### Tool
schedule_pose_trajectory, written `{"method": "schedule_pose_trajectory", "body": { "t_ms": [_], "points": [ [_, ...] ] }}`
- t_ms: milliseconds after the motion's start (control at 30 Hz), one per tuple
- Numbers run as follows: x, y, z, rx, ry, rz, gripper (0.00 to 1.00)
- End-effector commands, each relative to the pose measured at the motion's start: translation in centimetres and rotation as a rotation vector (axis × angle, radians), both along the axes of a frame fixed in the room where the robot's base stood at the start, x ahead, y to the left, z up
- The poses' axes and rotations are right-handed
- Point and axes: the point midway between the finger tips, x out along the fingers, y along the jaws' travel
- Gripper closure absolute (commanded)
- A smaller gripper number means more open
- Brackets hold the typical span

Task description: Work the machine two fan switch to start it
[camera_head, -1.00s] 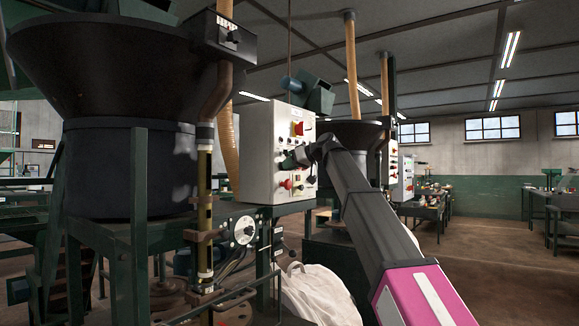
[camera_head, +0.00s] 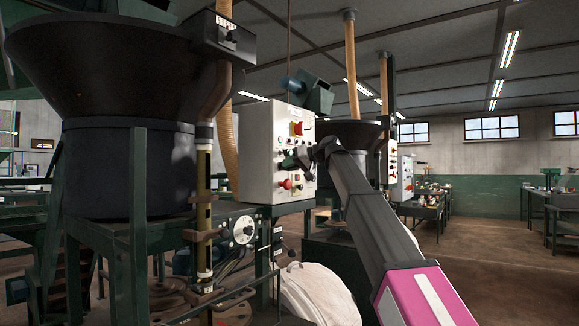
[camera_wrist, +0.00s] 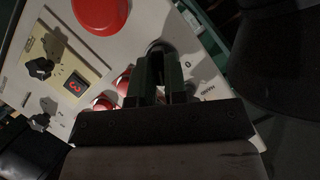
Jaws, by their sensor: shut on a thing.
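The white control box (camera_head: 258,150) stands in the middle of the head view, with a red knob on a yellow plate (camera_head: 297,128) and more buttons on its face. My gripper (camera_head: 293,158) is at the middle of this face, seen from the side. In the wrist view my gripper (camera_wrist: 162,84) points at the white panel (camera_wrist: 125,60), its two dark fingers close together at a dark switch. The fingers hide most of the switch. Marks, including a "0", show on the panel to the right of the fingers. I cannot read a machine number.
A big dark hopper (camera_head: 110,70) stands at left.

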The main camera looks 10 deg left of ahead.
Motion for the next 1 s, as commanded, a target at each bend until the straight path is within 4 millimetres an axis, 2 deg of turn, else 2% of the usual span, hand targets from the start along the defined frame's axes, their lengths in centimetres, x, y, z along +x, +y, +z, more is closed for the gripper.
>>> {"method": "schedule_pose_trajectory", "body": {
  "t_ms": [133,167,200,233,500,633,1000],
  "points": [
    [-0.1,0.2,-0.2,-0.001,0.004,0.003,1.00],
    [-0.1,0.2,-0.2,-0.001,0.004,0.003,0.78],
    [-0.1,0.2,-0.2,-0.001,0.004,0.003,0.65],
    [0.0,0.2,-0.2,-0.002,0.004,0.002,0.62],
    [0.0,0.0,0.0,-0.001,0.002,0.001,0.62],
    [-0.2,-0.8,0.2,-0.001,0.001,-0.001,0.62],
    [-1.3,-6.9,2.3,-0.001,0.001,-0.001,0.62]
  ]
}}
